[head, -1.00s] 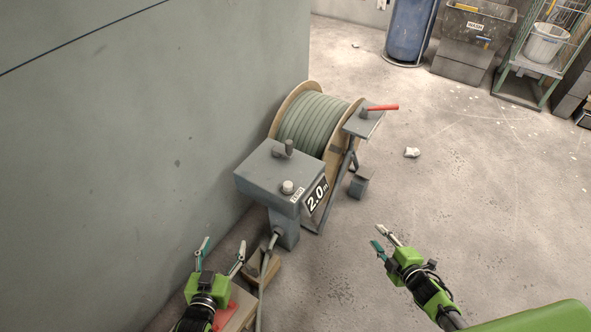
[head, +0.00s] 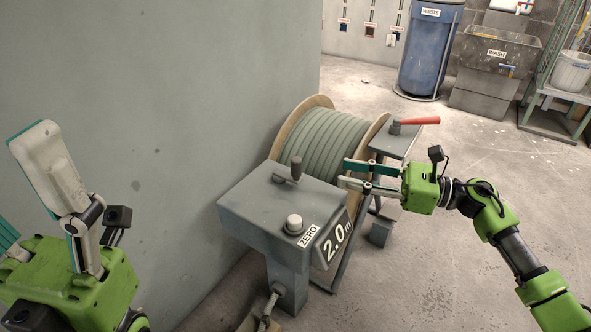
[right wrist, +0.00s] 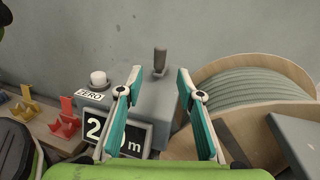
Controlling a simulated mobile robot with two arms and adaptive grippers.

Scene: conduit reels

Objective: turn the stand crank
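The grey stand box (head: 265,205) has a crank on its flat top, a short arm with an upright grip (head: 296,167). In the right wrist view the crank grip (right wrist: 160,59) stands beyond the gap between my fingertips. My right gripper (head: 346,174) is open and empty, right of the box, pointing left toward the crank and apart from it. In the right wrist view its two fingers (right wrist: 160,75) are spread. My left gripper (head: 22,185) is open at the left edge, large and near the camera, with one finger partly cut off. It is away from the crank.
The box has a white ZERO knob (head: 294,223) and a "2.0 m" display (head: 336,241). Behind it stands a reel of green conduit (head: 325,140). A red-handled lever (head: 420,121) sits on a small plate (head: 394,142). A wall closes the left; floor is open at right.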

